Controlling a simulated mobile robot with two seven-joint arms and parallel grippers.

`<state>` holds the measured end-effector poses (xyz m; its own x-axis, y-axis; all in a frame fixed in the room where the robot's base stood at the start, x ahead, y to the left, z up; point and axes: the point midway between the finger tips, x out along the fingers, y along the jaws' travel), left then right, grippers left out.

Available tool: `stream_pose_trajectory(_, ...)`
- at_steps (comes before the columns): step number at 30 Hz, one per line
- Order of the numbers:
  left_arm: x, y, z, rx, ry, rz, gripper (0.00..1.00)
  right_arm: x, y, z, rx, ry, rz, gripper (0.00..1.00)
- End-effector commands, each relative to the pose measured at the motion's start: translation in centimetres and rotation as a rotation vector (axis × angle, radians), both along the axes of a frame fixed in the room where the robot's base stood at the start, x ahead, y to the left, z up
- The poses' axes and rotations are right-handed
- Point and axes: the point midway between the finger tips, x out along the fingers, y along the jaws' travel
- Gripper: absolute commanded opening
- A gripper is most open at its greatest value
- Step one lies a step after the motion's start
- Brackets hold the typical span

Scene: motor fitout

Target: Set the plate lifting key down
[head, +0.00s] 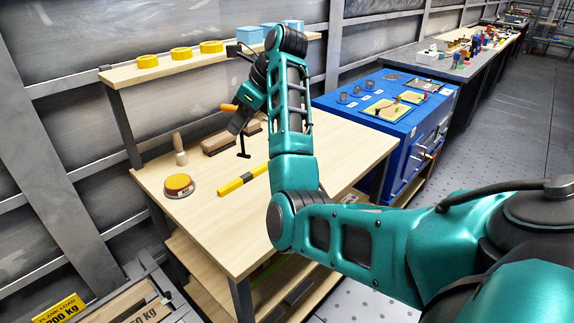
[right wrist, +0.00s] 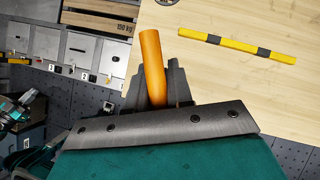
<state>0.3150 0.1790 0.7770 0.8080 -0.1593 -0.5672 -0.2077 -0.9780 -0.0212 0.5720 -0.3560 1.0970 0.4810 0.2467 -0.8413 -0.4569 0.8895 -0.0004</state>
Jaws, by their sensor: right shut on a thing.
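My right gripper (head: 240,119) reaches over the wooden workbench (head: 219,232) from behind my raised teal arm. It is shut on the plate lifting key. The key's orange handle (head: 229,107) sticks out to the left of the jaws, and its black shaft with a crosspiece at the end (head: 243,155) points down toward the benchtop. I cannot tell whether the tip touches the bench. In the right wrist view the orange handle (right wrist: 152,62) rises between the dark fingers, with the shaft hidden. My left gripper is not in view.
A yellow-and-black bar (head: 242,180) lies in front of the key. A yellow-topped round object (head: 178,185), a wooden-handled tool (head: 180,148) and a wooden block (head: 220,142) are on the bench. A shelf (head: 120,75) runs behind. The front benchtop is clear. A blue cabinet (head: 367,128) stands right.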

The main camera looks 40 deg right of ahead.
Motion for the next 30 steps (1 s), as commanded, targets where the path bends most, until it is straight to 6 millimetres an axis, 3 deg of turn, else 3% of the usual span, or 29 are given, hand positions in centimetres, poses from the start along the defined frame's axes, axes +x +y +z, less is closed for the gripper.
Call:
stream_pose_trajectory(5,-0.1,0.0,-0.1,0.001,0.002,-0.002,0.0,-0.2,-0.1,-3.3,0.0,0.009,-0.005,0.0)
stream_pose_trajectory(15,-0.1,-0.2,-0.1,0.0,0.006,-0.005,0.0,-0.2,-0.1,-12.3,-0.001,0.007,-0.004,0.0)
stream_pose_trajectory(30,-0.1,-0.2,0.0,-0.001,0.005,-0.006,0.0,-0.1,-0.1,-18.8,-0.001,0.005,-0.003,0.0)
